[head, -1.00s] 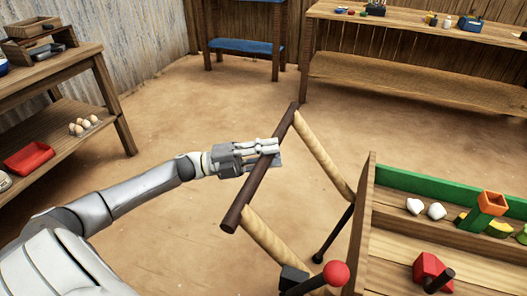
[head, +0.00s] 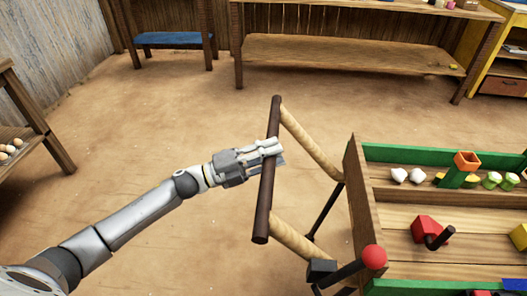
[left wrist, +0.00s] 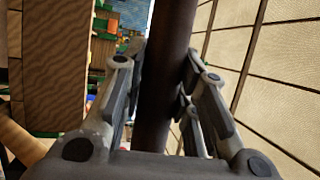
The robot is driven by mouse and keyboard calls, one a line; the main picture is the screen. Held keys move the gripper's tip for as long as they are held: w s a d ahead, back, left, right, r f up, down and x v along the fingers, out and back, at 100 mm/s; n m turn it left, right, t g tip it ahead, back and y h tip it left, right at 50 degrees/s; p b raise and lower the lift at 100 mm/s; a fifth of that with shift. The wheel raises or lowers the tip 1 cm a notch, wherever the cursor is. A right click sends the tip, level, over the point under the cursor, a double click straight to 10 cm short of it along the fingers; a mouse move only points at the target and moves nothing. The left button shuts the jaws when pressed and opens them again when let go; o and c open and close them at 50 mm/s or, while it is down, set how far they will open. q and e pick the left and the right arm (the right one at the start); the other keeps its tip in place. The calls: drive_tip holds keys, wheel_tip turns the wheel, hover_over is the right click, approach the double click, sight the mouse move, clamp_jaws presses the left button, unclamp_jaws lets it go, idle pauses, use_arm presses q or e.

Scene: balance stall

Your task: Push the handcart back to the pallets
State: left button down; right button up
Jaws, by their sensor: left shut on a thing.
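The handcart (head: 352,190) is at the right of the head view, a wooden cart with green-edged trays. Its dark push bar (head: 265,200) is joined to it by two tan wooden arms (head: 312,145). My left gripper (head: 272,150) is shut on the push bar near its middle. In the left wrist view the dark bar (left wrist: 165,70) runs between the fingers of my left gripper (left wrist: 165,100). My right gripper is not in view. No pallets show clearly in these frames.
A wooden bench (head: 350,55) and a blue-shelved stand (head: 173,38) are at the back. A shelf table with eggs (head: 38,125) is at the left. A yellow shelf unit (head: 500,65) is at the far right. The dirt floor between them is clear.

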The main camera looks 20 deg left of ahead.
use_arm(q)
drive_tip(key=shift+d, duration=0.15)
drive_tip(key=c, duration=1.5)
unclamp_jaws()
drive_tip(key=o, duration=0.4)
drive_tip(key=shift+w+d, duration=0.1)
drive_tip(key=shift+d, duration=0.05)
drive_tip(key=shift+c, duration=0.2)
drive_tip(key=shift+a+f, duration=0.1)
drive_tip(key=shift+a, duration=0.15)
drive_tip(key=v, duration=1.1)
drive_tip(key=shift+s+a, duration=0.2)
drive_tip(key=shift+s, duration=0.15)
